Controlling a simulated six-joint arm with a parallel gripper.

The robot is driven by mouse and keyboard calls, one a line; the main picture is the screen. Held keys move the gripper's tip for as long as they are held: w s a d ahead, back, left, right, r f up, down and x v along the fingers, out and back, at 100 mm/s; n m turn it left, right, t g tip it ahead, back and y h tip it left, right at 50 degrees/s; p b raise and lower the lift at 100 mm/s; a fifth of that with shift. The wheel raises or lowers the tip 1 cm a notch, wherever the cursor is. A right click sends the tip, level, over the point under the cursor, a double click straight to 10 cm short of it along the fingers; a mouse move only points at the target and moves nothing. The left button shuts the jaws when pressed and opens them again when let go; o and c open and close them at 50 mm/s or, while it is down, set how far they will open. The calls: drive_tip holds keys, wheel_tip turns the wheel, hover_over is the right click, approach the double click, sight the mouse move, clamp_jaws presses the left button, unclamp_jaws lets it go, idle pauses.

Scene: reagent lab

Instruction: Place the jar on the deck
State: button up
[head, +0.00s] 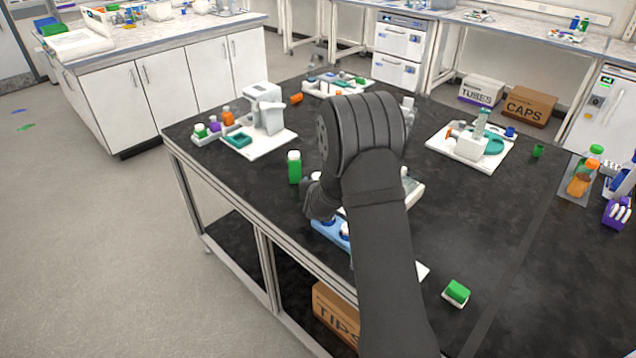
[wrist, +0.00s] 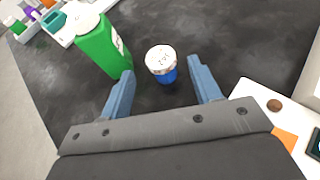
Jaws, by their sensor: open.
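A small blue jar (wrist: 167,75) with a white, marked lid stands upright on the dark bench in the wrist view. My gripper (wrist: 159,66) is open and empty, its two blue fingers apart on either side of the jar in the picture; contact does not show. In the head view, a bit of white at the edge of my arm may be the jar's lid (head: 317,176); the rest is hidden. My fingers are mostly hidden there too. White boards lie on the bench, one at the right in the wrist view (wrist: 245,92); which thing is the deck I cannot tell.
A green bottle (head: 294,168) with a white cap stands close left of the jar, near my left finger. A white instrument board (head: 262,145) is at the back left. Dark bench right of my arm is largely clear.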

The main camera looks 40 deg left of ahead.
drive_tip(key=shift+r, duration=2.8)
drive_tip(key=shift+f, duration=0.15)
drive_tip(key=f, duration=0.7)
drive_tip(key=shift+w+a, duration=0.2)
drive_tip(key=shift+w, duration=0.05)
drive_tip(key=x, duration=0.4)
drive_tip(key=shift+w+a+f, duration=0.2)
drive_tip(key=shift+f, duration=0.1)
drive_tip(key=shift+r, duration=1.3)
